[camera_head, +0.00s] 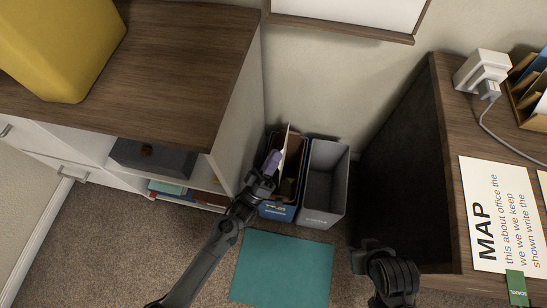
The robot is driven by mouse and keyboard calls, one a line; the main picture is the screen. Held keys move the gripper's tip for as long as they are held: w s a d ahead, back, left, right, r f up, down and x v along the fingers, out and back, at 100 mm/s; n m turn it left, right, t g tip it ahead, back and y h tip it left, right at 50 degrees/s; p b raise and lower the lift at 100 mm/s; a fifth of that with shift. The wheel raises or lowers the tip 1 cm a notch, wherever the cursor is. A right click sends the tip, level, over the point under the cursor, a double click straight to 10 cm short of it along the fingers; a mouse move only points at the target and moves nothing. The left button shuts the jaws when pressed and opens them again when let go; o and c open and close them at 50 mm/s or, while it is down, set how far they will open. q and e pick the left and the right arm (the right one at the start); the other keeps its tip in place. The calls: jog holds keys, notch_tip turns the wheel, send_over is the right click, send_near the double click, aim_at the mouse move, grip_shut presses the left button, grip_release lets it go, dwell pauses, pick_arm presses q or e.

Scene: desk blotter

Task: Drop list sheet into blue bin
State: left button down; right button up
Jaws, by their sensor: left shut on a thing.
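The blue bin (278,211) stands on the carpet between the white cabinet and the desk, with brownish contents inside. A thin pale sheet (286,138), seen nearly edge-on, stands up at the blue bin's opening. My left gripper (272,164) is at the bin's left side, shut on the sheet. The sheet's lower part is hidden by the gripper and the bin, and its writing cannot be read. My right gripper (383,268) is in front of the desk, apart from the bins; its fingers are not clear.
A grey bin (324,186) stands right beside the blue one. A teal mat (284,267) lies on the carpet in front. The wooden cabinet top (185,60) is at left with a yellow container (62,45). The desk at right holds a MAP sheet (498,215) and a white charger (482,72).

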pick_arm(q)
jog(key=shift+f, duration=0.5)
jog(key=c, duration=1.2)
grip_release()
jog(key=shift+r, duration=0.15)
